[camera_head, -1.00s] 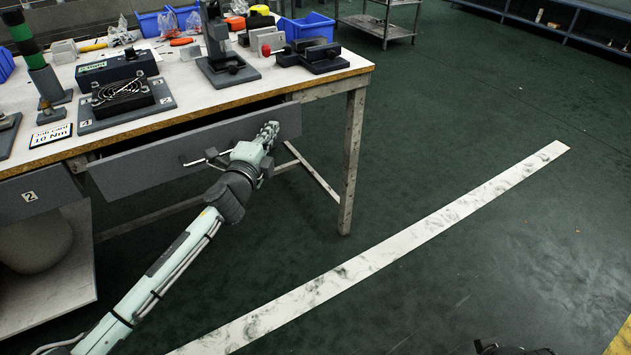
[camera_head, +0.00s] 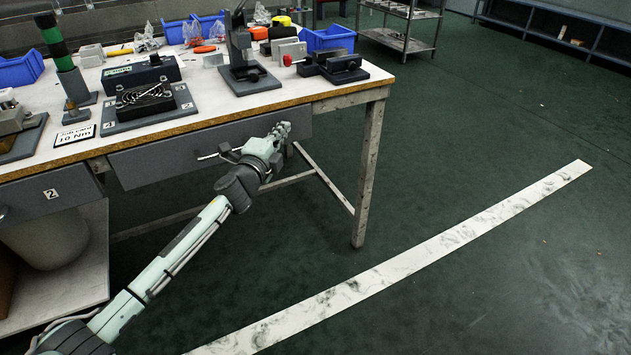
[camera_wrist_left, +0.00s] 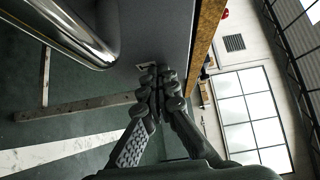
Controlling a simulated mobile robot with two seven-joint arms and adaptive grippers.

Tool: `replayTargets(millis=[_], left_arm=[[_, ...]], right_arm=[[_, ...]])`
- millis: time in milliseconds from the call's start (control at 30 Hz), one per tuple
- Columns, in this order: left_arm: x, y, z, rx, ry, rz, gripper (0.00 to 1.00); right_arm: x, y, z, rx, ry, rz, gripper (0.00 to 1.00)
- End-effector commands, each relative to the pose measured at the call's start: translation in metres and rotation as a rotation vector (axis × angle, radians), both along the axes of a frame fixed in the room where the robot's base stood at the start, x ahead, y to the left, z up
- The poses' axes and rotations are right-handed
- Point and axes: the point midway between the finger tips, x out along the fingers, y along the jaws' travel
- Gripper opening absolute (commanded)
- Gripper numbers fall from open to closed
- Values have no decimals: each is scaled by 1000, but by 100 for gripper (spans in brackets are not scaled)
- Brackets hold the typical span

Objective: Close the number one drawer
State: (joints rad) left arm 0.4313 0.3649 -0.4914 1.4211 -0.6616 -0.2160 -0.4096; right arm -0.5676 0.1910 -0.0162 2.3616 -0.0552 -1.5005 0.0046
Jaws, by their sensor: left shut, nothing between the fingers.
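The grey front of the number one drawer (camera_head: 165,160) is under the workbench's right part, close beneath the tabletop edge, with no open gap visible above it. Its bar handle (camera_head: 222,153) is partly behind my arm; it also shows large in the left wrist view (camera_wrist_left: 75,28). My left gripper (camera_head: 281,129) is shut and empty at the right part of the drawer front. In the left wrist view its fingertips (camera_wrist_left: 159,76) are beside a small label (camera_wrist_left: 146,65) on the front; I cannot tell whether they touch. The label's number is not readable. My right gripper is not in view.
The number two drawer (camera_head: 50,195) is at the left. The bench top (camera_head: 215,108) holds a fixture plate, a press and blue bins. A bench leg (camera_head: 369,175) stands right of the drawer. The green floor to the right is open, with a white stripe (camera_head: 430,255).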

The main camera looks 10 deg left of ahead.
Motion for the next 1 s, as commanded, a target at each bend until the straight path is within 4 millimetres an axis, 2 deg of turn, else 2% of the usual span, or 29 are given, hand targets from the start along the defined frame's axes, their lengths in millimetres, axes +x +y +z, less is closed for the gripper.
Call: replayTargets(millis=[33,167,500,733,867,967,1000], left_arm=[[-2,10,2,5,-2,16,0],[-24,12,1,6,0,11,0],[-95,19,-1,2,2,0,0],[-117,24,-2,-9,10,8,0],[-132,41,-27,-130,107,97,0],[-157,65,-67,-301,257,237,0],[-172,74,-87,-377,326,303,0]], right_arm=[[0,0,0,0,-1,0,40],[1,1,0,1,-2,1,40],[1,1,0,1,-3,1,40],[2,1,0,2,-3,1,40],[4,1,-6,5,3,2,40],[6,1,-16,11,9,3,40],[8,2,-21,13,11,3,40]])
